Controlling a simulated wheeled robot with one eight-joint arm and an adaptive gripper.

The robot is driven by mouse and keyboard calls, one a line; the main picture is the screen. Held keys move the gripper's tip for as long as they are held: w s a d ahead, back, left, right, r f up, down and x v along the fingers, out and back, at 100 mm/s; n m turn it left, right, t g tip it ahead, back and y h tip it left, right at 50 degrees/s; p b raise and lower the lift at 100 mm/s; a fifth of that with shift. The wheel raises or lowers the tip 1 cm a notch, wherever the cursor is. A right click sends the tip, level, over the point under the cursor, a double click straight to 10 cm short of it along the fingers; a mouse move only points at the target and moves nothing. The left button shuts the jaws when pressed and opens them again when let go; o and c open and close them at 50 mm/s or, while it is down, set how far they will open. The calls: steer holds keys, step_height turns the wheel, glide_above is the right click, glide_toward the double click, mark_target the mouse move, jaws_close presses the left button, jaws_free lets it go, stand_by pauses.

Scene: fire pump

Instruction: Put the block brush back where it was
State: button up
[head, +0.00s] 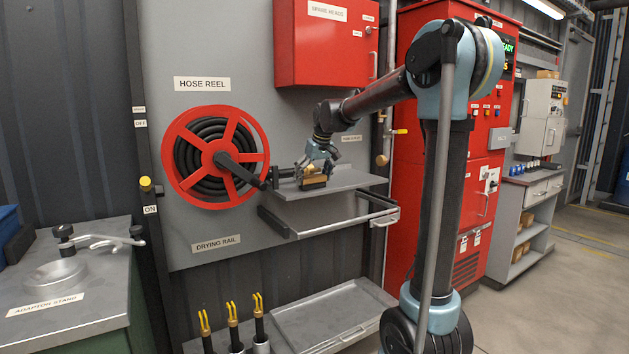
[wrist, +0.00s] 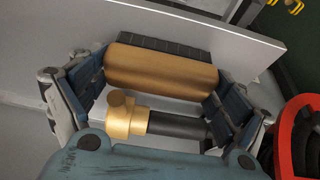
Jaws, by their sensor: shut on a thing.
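The block brush (wrist: 160,68) has a tan wooden block and dark bristles. In the wrist view it lies between the two finger pads of my gripper (wrist: 158,82), which is shut on its ends. In the head view my gripper (head: 318,166) holds the brush (head: 314,183) at the front of the grey wall shelf (head: 345,180). I cannot tell whether the bristles touch the shelf. The shelf (wrist: 200,22) also shows behind the brush in the wrist view. A brass fitting with a dark tube (wrist: 122,116) lies nearer the palm, beside the brush.
The red hose reel (head: 215,155) with its dark crank arm is just left of the shelf. A metal drying rail (head: 335,226) sticks out below the shelf. The red spare heads cabinet (head: 325,42) hangs above. A grey tray (head: 330,312) lies lower down.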

steer(key=shift+w+a+f, duration=0.1)
steer(key=shift+f, duration=0.15)
steer(key=o, duration=1.2)
steer(key=shift+r, duration=0.1)
steer(key=v, duration=1.2)
steer(key=s+d+f+m+h, duration=0.1)
steer(key=s+d+f+m, duration=0.1)
steer(key=s+d+f, duration=0.6)
steer(key=s+d+f+m, duration=0.1)
steer(key=s+d+f, duration=0.45)
steer(key=s, duration=0.45)
steer(key=s+d+f+m, duration=0.1)
steer(key=s+d+f, duration=0.2)
steer(key=s+f, duration=0.3)
steer(key=s+d+f+m+g+h, duration=0.1)
steer(key=s+d+f, duration=0.2)
steer(key=s+f, duration=0.3)
steer(key=s+d+f+m, duration=0.1)
steer(key=s+d+f, duration=0.2)
steer(key=s+f, duration=0.4)
steer(key=shift+f+m+g+h, duration=0.3)
steer(key=shift+f, duration=0.3)
steer(key=shift+a, duration=0.1)
